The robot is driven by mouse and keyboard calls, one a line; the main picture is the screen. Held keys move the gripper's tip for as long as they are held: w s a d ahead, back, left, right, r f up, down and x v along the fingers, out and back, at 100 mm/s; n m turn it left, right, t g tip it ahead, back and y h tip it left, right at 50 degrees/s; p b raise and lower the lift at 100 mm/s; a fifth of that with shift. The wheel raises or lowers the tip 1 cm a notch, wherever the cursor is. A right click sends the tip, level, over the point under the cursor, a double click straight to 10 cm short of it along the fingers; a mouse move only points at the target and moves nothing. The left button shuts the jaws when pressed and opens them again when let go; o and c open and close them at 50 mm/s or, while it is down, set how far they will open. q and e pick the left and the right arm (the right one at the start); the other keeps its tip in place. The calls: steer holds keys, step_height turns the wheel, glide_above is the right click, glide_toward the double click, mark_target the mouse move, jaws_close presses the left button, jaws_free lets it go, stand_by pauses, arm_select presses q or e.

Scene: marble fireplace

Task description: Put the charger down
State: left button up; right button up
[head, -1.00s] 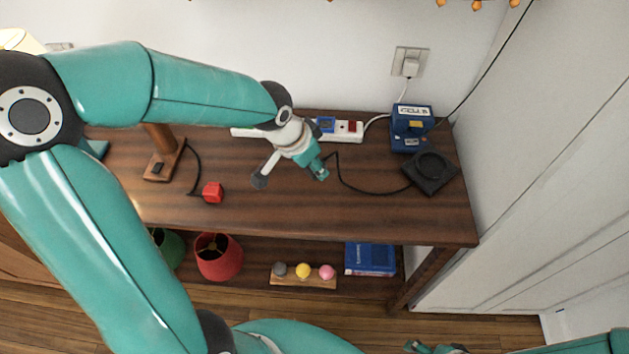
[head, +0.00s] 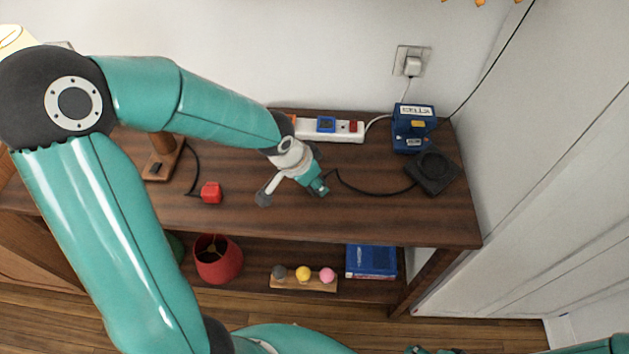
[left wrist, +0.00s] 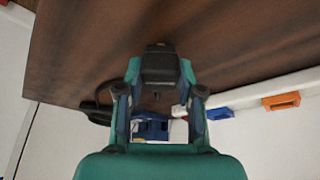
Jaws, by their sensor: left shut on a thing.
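The charger (left wrist: 160,65) is a small black block in the left wrist view, shut between the fingertips of my left gripper (left wrist: 160,85). In the head view my left gripper (head: 321,188) is over the middle of the dark wooden table top (head: 260,215); its fingers mostly hide the charger there. I cannot tell whether the charger touches the wood. A black cable (head: 372,191) runs from the gripper to a square black pad (head: 433,171) at the right. Small parts of my right gripper (head: 432,350) show at the bottom edge, too cut off to read.
A white power strip (head: 343,134) with coloured plugs lies at the back. A blue device (head: 413,128) stands behind the pad. A red plug (head: 211,192) lies left of my gripper. The front middle of the top is clear. A lower shelf holds a red shade (head: 217,262).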

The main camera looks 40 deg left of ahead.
arm_select(q)
steer(key=shift+f+b, duration=0.35)
steer(key=shift+f, duration=0.05)
steer(key=o, duration=1.2)
steer(key=shift+r, duration=0.1)
steer(key=shift+c, duration=0.2)
steer(key=shift+r+p, duration=0.5)
steer(key=shift+p, duration=0.15)
steer(key=p+v, duration=0.1)
steer(key=v, duration=1.1)
steer(key=shift+p, duration=0.35)
